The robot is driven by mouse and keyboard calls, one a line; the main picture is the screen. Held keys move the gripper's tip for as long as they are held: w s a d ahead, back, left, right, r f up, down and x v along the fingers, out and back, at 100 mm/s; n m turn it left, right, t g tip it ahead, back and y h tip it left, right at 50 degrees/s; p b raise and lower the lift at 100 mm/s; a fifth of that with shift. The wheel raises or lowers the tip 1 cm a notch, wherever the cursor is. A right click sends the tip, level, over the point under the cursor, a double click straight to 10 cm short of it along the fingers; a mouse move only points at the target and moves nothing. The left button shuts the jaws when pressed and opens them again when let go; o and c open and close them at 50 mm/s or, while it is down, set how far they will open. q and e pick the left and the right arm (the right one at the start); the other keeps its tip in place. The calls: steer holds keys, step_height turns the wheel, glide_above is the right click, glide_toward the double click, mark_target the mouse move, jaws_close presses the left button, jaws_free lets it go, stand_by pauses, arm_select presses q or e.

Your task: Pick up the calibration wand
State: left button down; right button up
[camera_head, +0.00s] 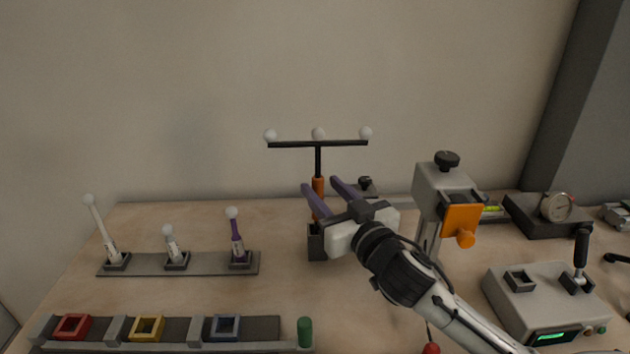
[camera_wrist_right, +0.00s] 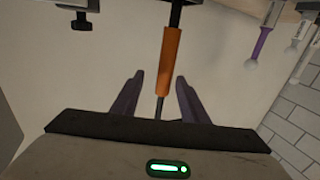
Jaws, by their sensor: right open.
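The calibration wand (camera_head: 318,160) stands upright in a dark socket (camera_head: 317,243) near the back of the table. It has a black crossbar with three white balls on top and an orange handle (camera_head: 318,185). My right gripper (camera_head: 322,184) is open at the handle, and its left purple finger crosses in front of it in the head view. In the right wrist view the orange handle (camera_wrist_right: 171,62) and thin lower shaft lie in line with the gap between the two fingers (camera_wrist_right: 159,78). I see no grip on the wand. My left gripper is out of view.
A strip with three ball-tipped probes (camera_head: 178,263) stands to the left. A grey stand with an orange plate (camera_head: 461,222) is close right of my gripper. A control box with lever (camera_head: 535,298) and a dial gauge (camera_head: 557,206) are farther right. Coloured frames (camera_head: 147,328) line the front left.

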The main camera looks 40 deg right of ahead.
steer(key=w, duration=0.6)
steer(key=shift+d+r+p, duration=0.1)
steer(key=shift+d+p, duration=0.05)
steer(key=shift+p, duration=0.25)
jaws_close()
